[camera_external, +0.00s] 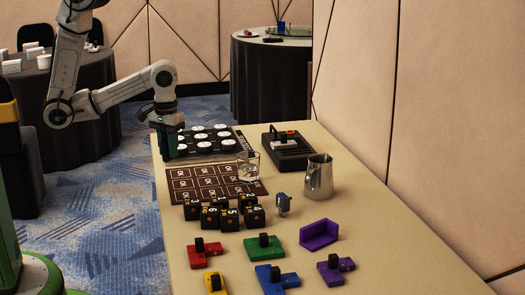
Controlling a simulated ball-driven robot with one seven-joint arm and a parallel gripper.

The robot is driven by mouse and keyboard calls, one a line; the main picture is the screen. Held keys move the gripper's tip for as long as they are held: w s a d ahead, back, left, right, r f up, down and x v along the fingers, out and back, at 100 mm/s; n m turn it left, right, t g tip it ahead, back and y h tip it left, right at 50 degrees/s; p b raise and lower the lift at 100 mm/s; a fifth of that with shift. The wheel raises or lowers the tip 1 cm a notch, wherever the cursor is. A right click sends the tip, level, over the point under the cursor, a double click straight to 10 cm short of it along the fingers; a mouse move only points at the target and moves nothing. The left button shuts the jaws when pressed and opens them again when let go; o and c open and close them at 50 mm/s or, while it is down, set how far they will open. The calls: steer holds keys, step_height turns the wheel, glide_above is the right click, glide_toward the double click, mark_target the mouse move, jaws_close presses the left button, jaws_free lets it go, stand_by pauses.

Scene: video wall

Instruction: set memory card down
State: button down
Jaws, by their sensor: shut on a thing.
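My gripper (171,143), with dark green fingers, points down at the left edge of the table, beside the dark board (243,142) with white round pieces. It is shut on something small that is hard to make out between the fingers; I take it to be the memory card. A brown mat (178,196) with rows of marked rectangles lies just in front of the board. I cannot tell whether the held thing touches the board or the table.
A glass (249,168) stands at the mat's right edge. A black device (290,152) and a metal pitcher (319,178) stand to the right. Black numbered blocks (221,215), a small grey figure (283,204), a purple tray (319,234) and several coloured knobbed pieces (264,246) fill the front.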

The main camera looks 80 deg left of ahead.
steer(key=w+f, duration=0.2)
steer(key=w, duration=0.1)
steer(key=w+f, duration=0.3)
steer(key=w, duration=0.1)
steer(key=w+f, duration=0.3)
steer(key=shift+w+a+f+p, duration=0.15)
steer(key=shift+w+p, duration=0.1)
steer(key=shift+p, duration=0.15)
steer(key=shift+f, duration=1.6)
steer(key=shift+f, duration=0.15)
steer(key=c, duration=0.9)
jaws_free()
